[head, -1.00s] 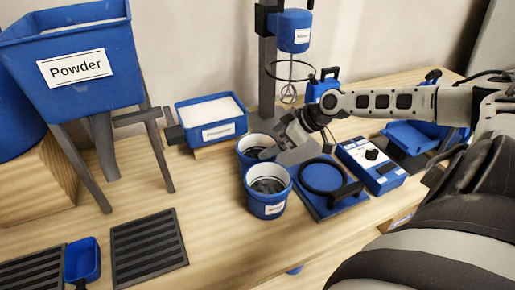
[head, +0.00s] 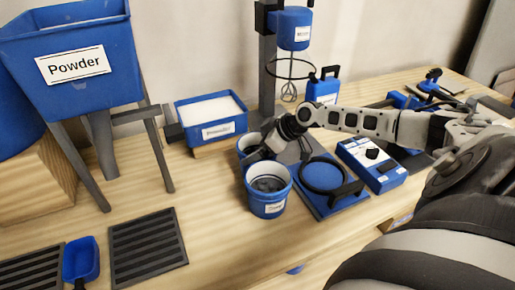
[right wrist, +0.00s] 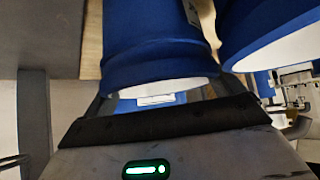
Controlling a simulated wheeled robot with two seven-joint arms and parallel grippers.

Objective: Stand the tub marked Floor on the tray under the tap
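Two blue tubs stand close together on the bench in the head view. The front tub (head: 267,203) is upright and has dark contents and a white label too small to read. The rear tub (head: 243,147) is partly hidden by my right gripper (head: 257,155), which reaches down at it from the right. In the right wrist view a blue tub (right wrist: 155,45) lies between the widely spaced fingers; whether they press on it I cannot tell. A second blue tub (right wrist: 270,30) is close beside it. I cannot make out the word Floor or a tap. My left gripper is out of view.
A blue hopper marked Powder (head: 35,95) stands on legs at left. Dark slotted trays (head: 148,248) and a blue scoop (head: 81,260) lie in front. A mixer (head: 294,30) stands behind the tubs, a round-plated blue device (head: 325,174) to their right. Bench left of the tubs is clear.

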